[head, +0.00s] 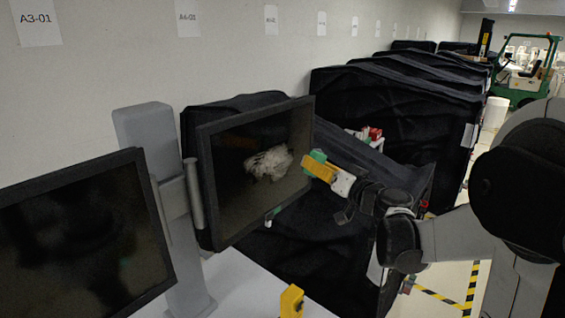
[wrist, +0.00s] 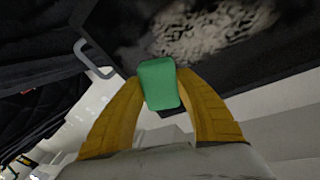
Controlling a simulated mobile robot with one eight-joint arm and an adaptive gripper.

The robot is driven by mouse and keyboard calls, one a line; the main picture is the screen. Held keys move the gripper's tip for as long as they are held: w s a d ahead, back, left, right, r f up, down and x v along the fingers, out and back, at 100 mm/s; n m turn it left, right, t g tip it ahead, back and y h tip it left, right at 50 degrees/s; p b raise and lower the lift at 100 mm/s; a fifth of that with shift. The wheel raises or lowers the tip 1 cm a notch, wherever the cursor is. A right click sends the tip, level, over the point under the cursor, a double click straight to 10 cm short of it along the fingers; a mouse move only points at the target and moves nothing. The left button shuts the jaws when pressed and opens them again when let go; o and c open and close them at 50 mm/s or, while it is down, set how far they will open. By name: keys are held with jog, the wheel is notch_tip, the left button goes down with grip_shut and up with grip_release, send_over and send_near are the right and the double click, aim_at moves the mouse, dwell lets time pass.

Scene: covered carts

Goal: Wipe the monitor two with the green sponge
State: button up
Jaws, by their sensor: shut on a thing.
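Two dark monitors stand on a grey post. The left monitor (head: 80,235) is cut off by the picture edge and looks dark. The right monitor (head: 235,205) has a pale, whitish smudge (head: 268,162) near the middle of its screen. The smudge also shows in the wrist view (wrist: 205,30). My gripper (head: 317,165) is shut on the green sponge (wrist: 158,83), held between its yellow fingers. In the head view the sponge overlaps the right monitor's right edge, right of the smudge. I cannot tell whether it touches the screen.
A yellow object (head: 291,300) stands on the white surface (head: 245,290) below the monitors. Black covered carts (head: 400,110) line the wall behind. Red and white items (head: 370,134) sit on the nearest one. A green forklift (head: 525,70) is at the far right.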

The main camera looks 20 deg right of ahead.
aim_at(245, 188)
jog(key=s+a+f+n+g+y+b, duration=0.1)
jog(key=s+a+f+n+y, duration=0.1)
jog(key=s+a, duration=0.35)
jog(key=s+a+f+n+g+y+b, duration=0.1)
jog(key=s+a+f+y, duration=0.15)
jog(key=a, duration=0.55)
jog(key=shift+s+a+r+b+x, duration=0.1)
jog(key=shift+a+x, duration=0.05)
jog(key=shift+x, duration=0.8)
jog(key=shift+s+a+r+b+x, duration=0.1)
jog(key=shift+a+x, duration=0.05)
jog(key=shift+x, duration=0.8)
jog(key=shift+s+a+r+b+x, duration=0.1)
jog(key=shift+a+r+x, duration=0.1)
jog(key=shift+x, duration=0.8)
jog(key=shift+x, duration=1)
jog(key=shift+f, duration=0.1)
